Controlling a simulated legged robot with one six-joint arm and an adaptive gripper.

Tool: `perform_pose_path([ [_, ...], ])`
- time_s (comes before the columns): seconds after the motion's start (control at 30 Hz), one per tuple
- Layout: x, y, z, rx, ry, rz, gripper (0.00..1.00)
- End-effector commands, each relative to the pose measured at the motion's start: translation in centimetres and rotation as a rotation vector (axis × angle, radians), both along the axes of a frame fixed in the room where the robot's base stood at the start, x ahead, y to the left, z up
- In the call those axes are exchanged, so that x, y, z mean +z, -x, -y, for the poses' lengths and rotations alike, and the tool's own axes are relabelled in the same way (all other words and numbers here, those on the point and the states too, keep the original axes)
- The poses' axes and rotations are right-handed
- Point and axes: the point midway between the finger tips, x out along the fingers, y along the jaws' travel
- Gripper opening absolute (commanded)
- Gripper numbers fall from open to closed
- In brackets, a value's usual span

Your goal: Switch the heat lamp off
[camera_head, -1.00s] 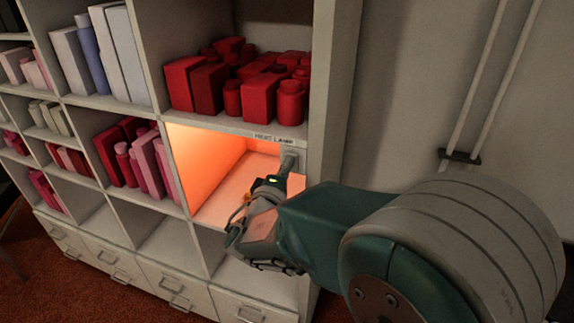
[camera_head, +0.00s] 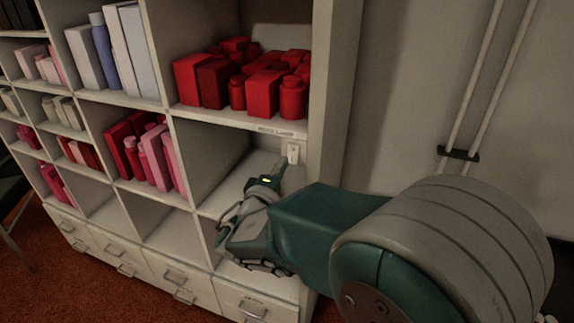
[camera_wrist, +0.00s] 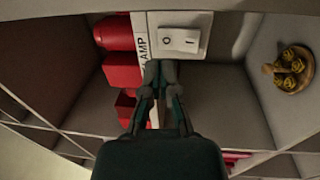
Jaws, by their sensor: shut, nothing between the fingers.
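The heat lamp's compartment (camera_head: 222,160) is unlit, with plain grey-white walls and no orange glow. The lamp's rocker switch (camera_head: 293,152) is a white plate on the right side of the compartment, below the heat lamp label (camera_head: 281,131). In the wrist view the switch (camera_wrist: 180,40) shows O and I marks, with part of the label (camera_wrist: 144,42) beside it. My gripper (camera_head: 281,168) is shut and empty, its tips (camera_wrist: 162,66) close to the switch plate but apart from the rocker. The lamp itself is not visible.
Red boxes and jars (camera_head: 245,78) fill the shelf above. Pink and red books (camera_head: 140,150) stand in the compartment to the left. The wrist view shows a small dish of yellowish rosettes (camera_wrist: 292,70). Drawers (camera_head: 170,288) line the bottom, and the shelf's right upright (camera_head: 335,100) is close to my arm.

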Motion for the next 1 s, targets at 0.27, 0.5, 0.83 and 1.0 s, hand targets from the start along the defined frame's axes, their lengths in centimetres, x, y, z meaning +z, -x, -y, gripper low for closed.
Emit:
perform_pose_path([
  [0.27,0.6,3.8,-1.7,0.006,0.000,0.001,0.00],
  [0.5,1.0,7.6,-2.9,0.005,0.000,0.000,0.00],
  [0.83,1.2,9.0,-3.3,0.001,0.001,0.000,0.00],
  [1.0,1.2,9.0,-3.4,0.001,0.001,0.001,0.00],
])
